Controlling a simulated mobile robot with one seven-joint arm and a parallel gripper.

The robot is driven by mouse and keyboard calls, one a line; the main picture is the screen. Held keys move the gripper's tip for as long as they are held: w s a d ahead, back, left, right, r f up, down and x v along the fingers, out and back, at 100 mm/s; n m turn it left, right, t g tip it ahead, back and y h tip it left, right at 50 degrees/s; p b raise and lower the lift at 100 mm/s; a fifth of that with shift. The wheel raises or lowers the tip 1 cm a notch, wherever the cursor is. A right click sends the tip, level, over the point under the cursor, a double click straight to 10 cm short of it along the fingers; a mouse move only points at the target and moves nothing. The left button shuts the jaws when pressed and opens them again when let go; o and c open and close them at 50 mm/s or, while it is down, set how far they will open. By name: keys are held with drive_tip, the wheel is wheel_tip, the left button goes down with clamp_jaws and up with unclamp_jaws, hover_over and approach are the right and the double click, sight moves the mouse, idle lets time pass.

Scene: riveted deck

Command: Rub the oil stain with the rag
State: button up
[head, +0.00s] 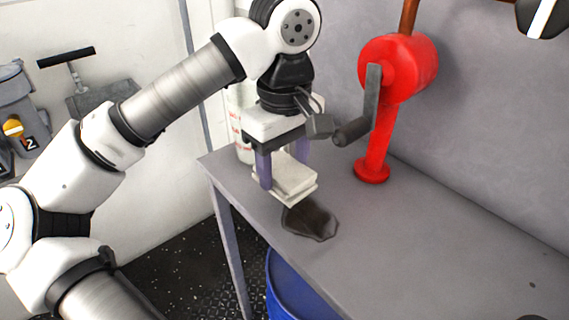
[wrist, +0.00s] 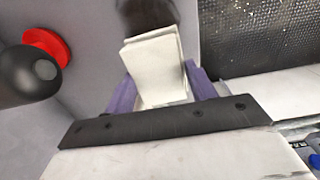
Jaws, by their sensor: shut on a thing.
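The rag (head: 287,181) is a folded off-white pad. My gripper (head: 284,172) is shut on it, with a purple finger on either side, over the grey bench top near its left end. In the wrist view the rag (wrist: 156,68) sits between the two purple fingers of my gripper (wrist: 162,90). The oil stain (head: 311,220) is a dark irregular patch on the bench, just in front of the rag. In the wrist view the stain (wrist: 148,14) shows beyond the rag, partly hidden by it. I cannot tell whether the rag touches the bench.
A red post-mounted device (head: 398,68) with a dark crank handle (head: 352,131) stands close to the right of my gripper. A white container (head: 242,152) is partly hidden behind it. A blue drum (head: 292,292) is under the bench (head: 440,240). The bench's right part is clear.

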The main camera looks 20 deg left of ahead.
sight(284, 170)
drive_tip(key=shift+r+p, duration=0.45)
drive_tip(key=shift+r, duration=0.55)
wheel_tip(284, 170, up, 3)
drive_tip(key=p, duration=0.2)
drive_tip(key=shift+p, duration=0.4)
drive_tip(key=shift+s, duration=0.1)
